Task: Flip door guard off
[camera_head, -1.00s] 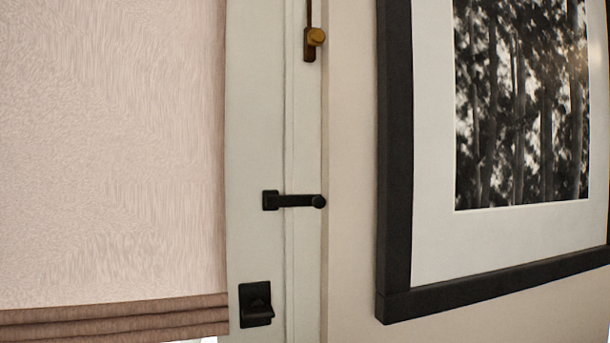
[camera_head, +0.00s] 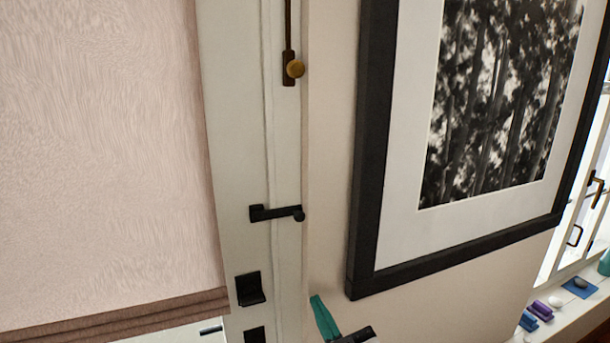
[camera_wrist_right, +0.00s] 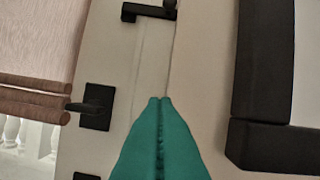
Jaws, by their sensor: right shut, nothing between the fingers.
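The black door guard (camera_head: 275,213) is a bar that lies roughly level across the gap between the white door (camera_head: 237,180) and its frame. It also shows at the top of the right wrist view (camera_wrist_right: 150,11). My right gripper (camera_head: 318,302) has teal fingers and is below and a little right of the guard, apart from it. In the right wrist view its fingers (camera_wrist_right: 160,100) are shut together with nothing between them and point up toward the guard. My left gripper is not in view.
A black handle (camera_head: 251,289) is below the guard. A large framed picture (camera_head: 360,200) hangs on the wall to the right. A pink blind (camera_head: 110,150) covers the door's left part. A sill with small objects (camera_head: 545,309) is at the far right.

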